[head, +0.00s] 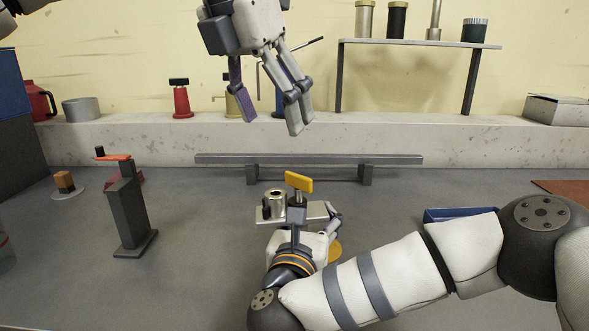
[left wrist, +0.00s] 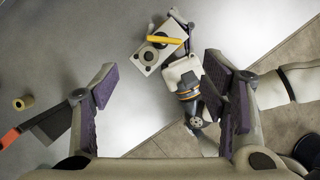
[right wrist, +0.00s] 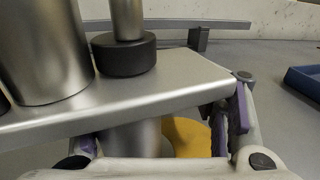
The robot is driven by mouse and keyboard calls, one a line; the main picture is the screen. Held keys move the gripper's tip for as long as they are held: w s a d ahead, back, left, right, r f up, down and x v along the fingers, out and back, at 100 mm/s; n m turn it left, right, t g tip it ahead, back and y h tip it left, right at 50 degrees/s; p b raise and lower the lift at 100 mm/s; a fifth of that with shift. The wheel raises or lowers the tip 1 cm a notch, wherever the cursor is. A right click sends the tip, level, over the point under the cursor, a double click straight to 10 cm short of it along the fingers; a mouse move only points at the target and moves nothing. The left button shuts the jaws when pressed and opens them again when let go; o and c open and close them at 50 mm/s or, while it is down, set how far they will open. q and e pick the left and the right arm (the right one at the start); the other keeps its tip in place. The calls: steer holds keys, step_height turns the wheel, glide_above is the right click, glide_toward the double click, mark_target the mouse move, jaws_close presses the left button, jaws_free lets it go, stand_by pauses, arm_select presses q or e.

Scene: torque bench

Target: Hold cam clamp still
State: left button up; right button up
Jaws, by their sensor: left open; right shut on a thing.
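What I take to be the cam clamp is a metal plate (head: 318,211) with a steel cylinder (head: 273,206) and a post topped by a yellow handle (head: 299,182). The handle also shows in the left wrist view (left wrist: 165,39). My right gripper (right wrist: 165,128) is below the plate, its fingers on either side of a round metal stem (right wrist: 130,138); the head view partly hides this grip. A yellow disc (right wrist: 190,136) shows behind the stem. My left gripper (head: 272,112) is open and empty, raised above and behind the clamp; its padded fingers are spread in its wrist view (left wrist: 160,88).
A dark stand with an orange lever (head: 128,205) is on the left of the bench. A low metal rail (head: 310,160) runs behind the clamp. A blue tray (head: 440,214) lies right, behind my right arm. A shelf (head: 415,43) holds several cylinders.

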mark_target(297, 176)
arm_select(q)
steer(key=shift+m+h, duration=0.3)
steer(key=shift+m, duration=0.4)
steer(key=x, duration=1.1)
steer(key=shift+s, duration=0.1)
steer(key=c, duration=1.2)
